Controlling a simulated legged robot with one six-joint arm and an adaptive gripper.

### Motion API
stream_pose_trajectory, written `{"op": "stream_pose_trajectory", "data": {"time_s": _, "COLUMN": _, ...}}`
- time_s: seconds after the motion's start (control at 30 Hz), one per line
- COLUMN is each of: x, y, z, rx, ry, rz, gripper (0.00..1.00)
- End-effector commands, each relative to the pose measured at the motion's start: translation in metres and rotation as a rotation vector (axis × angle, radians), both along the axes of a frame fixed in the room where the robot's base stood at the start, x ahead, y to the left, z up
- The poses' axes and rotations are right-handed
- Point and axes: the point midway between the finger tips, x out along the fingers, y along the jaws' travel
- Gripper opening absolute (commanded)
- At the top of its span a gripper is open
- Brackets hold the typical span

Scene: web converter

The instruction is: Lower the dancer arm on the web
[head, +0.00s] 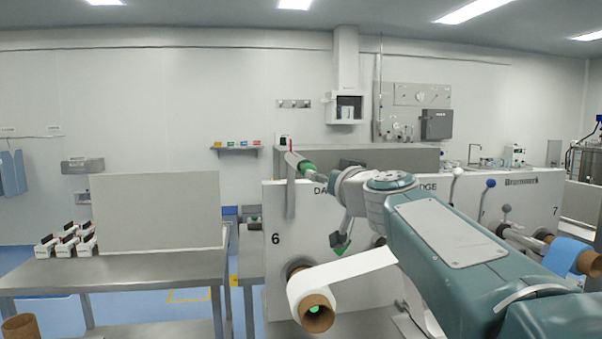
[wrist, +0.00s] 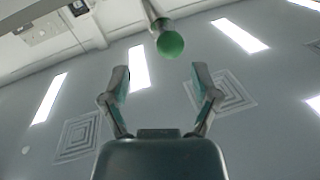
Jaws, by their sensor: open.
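My gripper (wrist: 160,82) is open in the wrist view, with its two fingers spread and nothing between them. A green ball knob (wrist: 170,43) on a thin rod (wrist: 153,13) shows beyond the fingertips, towards the top of the picture, and is not gripped. In the head view, a grey upright bar (head: 290,196), which looks like the dancer arm, stands near the panel's left end by the number 6. A grey, green-ended piece (head: 305,167) is at its top. My forearm covers part of the panel; the exact contact there is hard to tell.
The white web (head: 345,279) runs from a roll below the bar. Levers with white (head: 457,171) and blue (head: 491,183) knobs stand to the right, with a blue roll (head: 567,254). A steel table (head: 150,272) with several small boxes is at the left.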

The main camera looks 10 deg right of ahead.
Motion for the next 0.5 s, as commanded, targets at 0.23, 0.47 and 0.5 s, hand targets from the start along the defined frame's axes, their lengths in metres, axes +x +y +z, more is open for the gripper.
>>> {"op": "stream_pose_trajectory", "data": {"time_s": 0.23, "x": 0.040, "y": 0.011, "z": -0.001, "rx": -0.003, "ry": 0.001, "rz": 0.003, "gripper": 0.78}}
{"op": "stream_pose_trajectory", "data": {"time_s": 0.47, "x": 0.056, "y": 0.011, "z": 0.000, "rx": -0.001, "ry": 0.000, "rz": 0.002, "gripper": 0.78}}
{"op": "stream_pose_trajectory", "data": {"time_s": 0.5, "x": 0.057, "y": 0.011, "z": 0.000, "rx": 0.000, "ry": 0.001, "rz": 0.002, "gripper": 0.78}}
